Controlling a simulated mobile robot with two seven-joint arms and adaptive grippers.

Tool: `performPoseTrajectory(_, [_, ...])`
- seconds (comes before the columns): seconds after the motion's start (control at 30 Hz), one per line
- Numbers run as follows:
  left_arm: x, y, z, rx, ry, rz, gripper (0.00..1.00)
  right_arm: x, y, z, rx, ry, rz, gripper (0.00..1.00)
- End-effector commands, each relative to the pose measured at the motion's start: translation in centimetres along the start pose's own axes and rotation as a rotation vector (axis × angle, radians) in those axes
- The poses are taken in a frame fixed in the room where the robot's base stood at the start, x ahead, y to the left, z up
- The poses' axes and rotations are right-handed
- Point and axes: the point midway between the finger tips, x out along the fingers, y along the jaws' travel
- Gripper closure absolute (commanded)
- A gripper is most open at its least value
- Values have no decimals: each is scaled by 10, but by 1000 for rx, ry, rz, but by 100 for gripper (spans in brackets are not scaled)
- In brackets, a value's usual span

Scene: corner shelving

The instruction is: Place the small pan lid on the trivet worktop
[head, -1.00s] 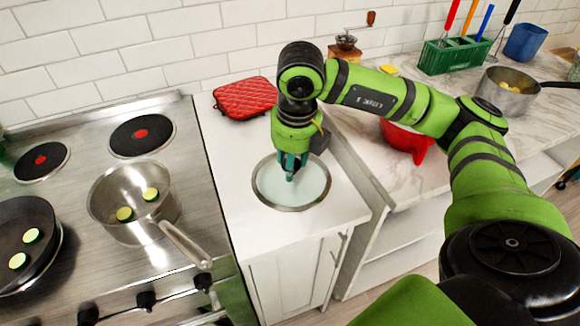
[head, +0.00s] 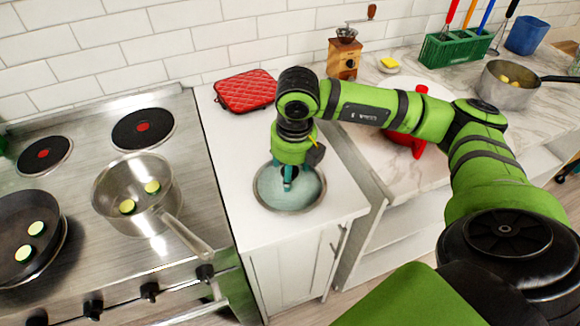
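The small pan lid (head: 265,198), pale glass with a metal rim, lies level over the white worktop (head: 232,150) between the stove and the marble counter. My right gripper (head: 288,186) points down at the lid's middle and appears shut on its knob, which the fingers hide. I cannot tell whether the rim touches the worktop or hangs just above it. A red quilted trivet (head: 245,90) lies at the back of the same worktop, behind the lid and apart from it. My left gripper is not in view.
A steel saucepan (head: 112,212) with cucumber slices stands on the stove (head: 75,165), its handle toward the worktop. A black frying pan (head: 15,240) is at far left.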

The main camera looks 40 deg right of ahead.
Motion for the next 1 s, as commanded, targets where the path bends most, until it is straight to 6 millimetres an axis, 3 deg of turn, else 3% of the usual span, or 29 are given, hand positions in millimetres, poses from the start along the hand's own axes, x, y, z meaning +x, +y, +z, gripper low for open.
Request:
performPoseTrajectory(0.37, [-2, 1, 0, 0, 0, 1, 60, -8, 1, 1, 0, -3, 2, 38])
performPoseTrajectory(0.8, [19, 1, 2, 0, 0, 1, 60, -97, 1, 1, -1, -5, 4, 38])
performPoseTrajectory(1.0, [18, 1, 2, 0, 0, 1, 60, -120, 0, 1, 0, -2, 1, 38])
